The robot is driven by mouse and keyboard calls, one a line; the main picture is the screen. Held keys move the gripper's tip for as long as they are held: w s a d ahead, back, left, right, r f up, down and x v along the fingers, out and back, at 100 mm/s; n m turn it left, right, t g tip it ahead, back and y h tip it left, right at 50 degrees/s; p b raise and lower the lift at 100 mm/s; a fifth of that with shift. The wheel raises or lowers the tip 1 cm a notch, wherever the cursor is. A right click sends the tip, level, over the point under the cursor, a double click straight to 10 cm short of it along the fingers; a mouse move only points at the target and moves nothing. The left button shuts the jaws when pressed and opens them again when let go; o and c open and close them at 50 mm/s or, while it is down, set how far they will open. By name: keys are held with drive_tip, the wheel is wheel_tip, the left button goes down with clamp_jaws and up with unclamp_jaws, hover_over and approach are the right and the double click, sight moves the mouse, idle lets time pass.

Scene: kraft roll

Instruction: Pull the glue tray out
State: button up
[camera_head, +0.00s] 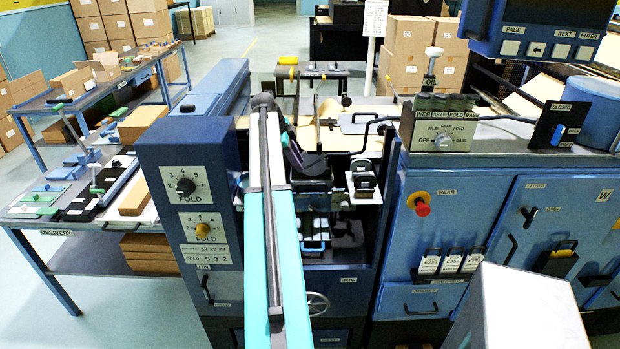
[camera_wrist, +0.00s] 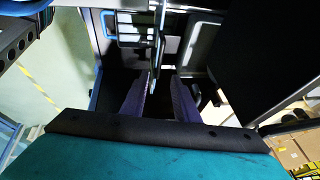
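A black tray-like unit with a blue handle (camera_head: 314,246) sits low in the middle bay of the blue machine; it may be the glue tray, but I see no readable label on it. In the wrist view a blue handle (camera_wrist: 106,24) shows at the upper left, beside a slotted metal part. My gripper (camera_wrist: 160,82) has its two dark purple fingers apart, with a thin dark bar visible between and beyond them. In the head view my teal arm hides much of the bay, and my gripper (camera_head: 296,152) shows only partly above it.
The left fold panel (camera_head: 190,205) and the right cabinet (camera_head: 450,230) flank the narrow bay. A handwheel (camera_head: 318,304) is below it. A red knob (camera_head: 422,208) sticks out at right. A delivery table (camera_head: 75,255) holds boxes and blocks at left.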

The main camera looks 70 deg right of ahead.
sight(309, 185)
drive_tip(key=shift+p+x, duration=1.6)
drive_tip(key=shift+x, duration=3.55)
clamp_jaws()
drive_tip(key=shift+w+d+r, duration=0.1)
drive_tip(key=shift+d, duration=0.05)
